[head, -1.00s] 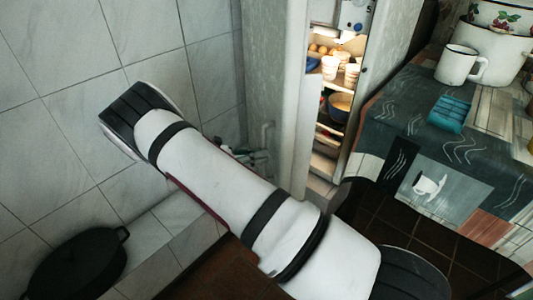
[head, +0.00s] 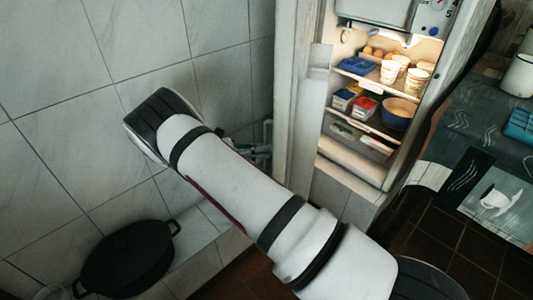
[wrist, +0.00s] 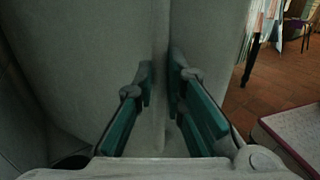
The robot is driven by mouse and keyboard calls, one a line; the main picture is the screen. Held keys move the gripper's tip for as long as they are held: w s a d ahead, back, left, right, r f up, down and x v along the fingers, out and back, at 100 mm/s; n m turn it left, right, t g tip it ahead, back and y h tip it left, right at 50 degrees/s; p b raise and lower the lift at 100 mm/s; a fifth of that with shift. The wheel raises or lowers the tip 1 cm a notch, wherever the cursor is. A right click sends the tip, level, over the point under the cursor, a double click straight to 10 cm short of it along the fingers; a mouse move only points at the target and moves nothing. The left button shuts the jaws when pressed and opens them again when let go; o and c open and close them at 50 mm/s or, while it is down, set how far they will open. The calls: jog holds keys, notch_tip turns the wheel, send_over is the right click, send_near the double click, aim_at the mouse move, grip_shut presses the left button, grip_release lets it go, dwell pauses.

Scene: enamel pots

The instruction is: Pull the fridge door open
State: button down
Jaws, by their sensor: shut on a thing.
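The fridge door (head: 295,110) stands open in the head view, its edge to the left of the lit fridge interior (head: 375,100). My arm reaches toward the door from the lower right and hides part of it. My gripper (wrist: 161,72) shows in the wrist view with its teal-padded fingers on both sides of a narrow pale upright handle (wrist: 160,100) on the door. The gripper is shut on this handle. In the head view, my gripper is mostly hidden behind the arm.
Inside the fridge are cups (head: 390,72), a blue bowl (head: 397,113), eggs and several packs. A table (head: 475,130) with a white mug (head: 519,75) stands at right. A black pot (head: 128,258) sits on a tiled ledge at lower left. Tiled wall fills the left.

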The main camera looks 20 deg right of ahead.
jog(key=shift+w+a+r, duration=0.1)
jog(key=shift+w+r, duration=0.05)
jog(key=shift+w, duration=1.05)
jog(key=c, duration=1.6)
grip_release()
jog(key=shift+c, duration=0.2)
